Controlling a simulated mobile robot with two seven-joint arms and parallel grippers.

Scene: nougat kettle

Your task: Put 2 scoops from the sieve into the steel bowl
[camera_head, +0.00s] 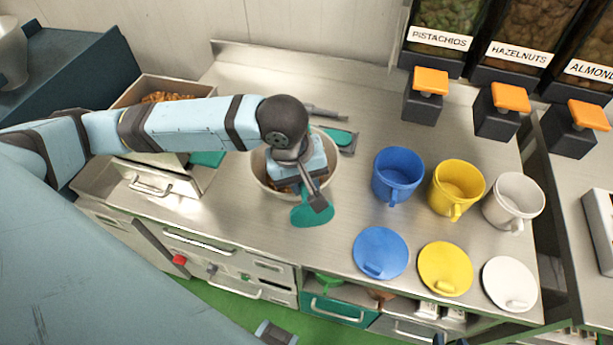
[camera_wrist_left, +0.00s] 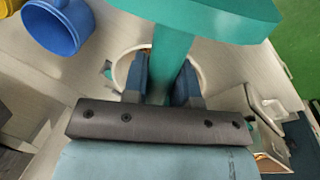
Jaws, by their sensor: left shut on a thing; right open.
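My left gripper (camera_head: 318,196) is over a round pale vessel (camera_head: 262,180) with brown pieces in it. I cannot tell whether this vessel is the sieve or the steel bowl, as my gripper covers much of it. The left gripper is shut on the handle of a teal scoop (camera_head: 312,214). The scoop's teal head (camera_wrist_left: 210,15) fills the top of the left wrist view, with its handle between the fingers; its contents are hidden. My right gripper (camera_head: 450,341) shows only dark fingertips, open, at the bottom edge of the head view.
A steel box (camera_head: 165,178) with brown nuts stands left of the vessel. A teal-headed tool (camera_head: 340,138) lies behind it. Blue (camera_head: 397,174), yellow (camera_head: 456,187) and white (camera_head: 513,200) mugs stand right, their lids in front. Nut dispensers (camera_head: 440,45) stand behind.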

